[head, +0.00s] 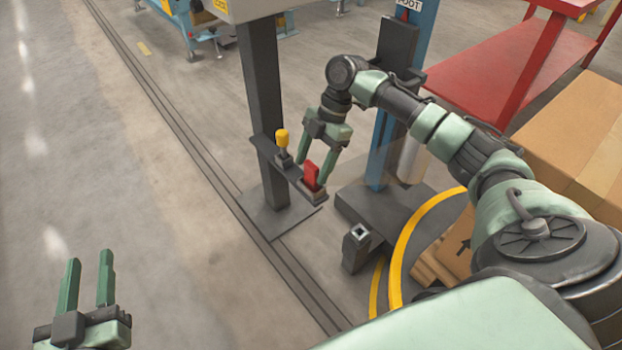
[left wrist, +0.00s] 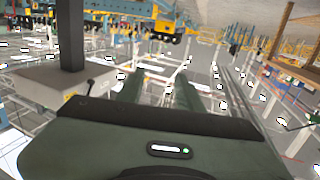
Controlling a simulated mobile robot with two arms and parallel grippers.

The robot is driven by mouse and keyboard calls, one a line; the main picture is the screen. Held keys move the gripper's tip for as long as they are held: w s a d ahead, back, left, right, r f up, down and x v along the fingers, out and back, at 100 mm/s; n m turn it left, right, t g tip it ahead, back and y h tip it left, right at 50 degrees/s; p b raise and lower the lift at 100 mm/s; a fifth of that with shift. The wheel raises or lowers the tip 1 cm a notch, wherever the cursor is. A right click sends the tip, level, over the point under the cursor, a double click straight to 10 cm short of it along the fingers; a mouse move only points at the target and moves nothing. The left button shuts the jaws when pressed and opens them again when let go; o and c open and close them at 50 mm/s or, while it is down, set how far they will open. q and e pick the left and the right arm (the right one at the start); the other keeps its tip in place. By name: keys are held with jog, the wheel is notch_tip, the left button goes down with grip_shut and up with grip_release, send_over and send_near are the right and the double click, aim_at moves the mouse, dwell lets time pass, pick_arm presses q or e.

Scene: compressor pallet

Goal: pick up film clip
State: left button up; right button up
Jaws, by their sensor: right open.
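A red piece (head: 311,176), which looks like the film clip, stands upright in a dark holder (head: 313,193) at the end of a bracket on a dark post. My right gripper (head: 313,170) is open, pointing down, with its fingers on either side of the red piece. Whether the fingers touch it I cannot tell. My left gripper (head: 89,260) is open and empty at the lower left, over bare floor. Its two fingers also show apart in the left wrist view (left wrist: 160,92).
A yellow-topped knob (head: 282,138) stands on the same bracket, left of the red piece. A pale film roll (head: 411,158) hangs by the blue mast (head: 380,150). Cardboard boxes (head: 572,130) and a red table (head: 500,62) are at right. The left floor is clear.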

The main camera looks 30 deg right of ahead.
aim_at(309, 174)
jog(key=b+x, duration=0.1)
jog(key=x, duration=0.2)
jog(key=shift+a+f, duration=0.1)
jog(key=shift+f, duration=0.25)
pick_arm(q)
notch_tip(309, 174, up, 7)
jog(key=t+h, duration=0.1)
jog(key=t, duration=0.3)
jog(key=shift+s+d, duration=0.3)
jog(key=shift+d, duration=0.1)
pick_arm(e)
grip_shut()
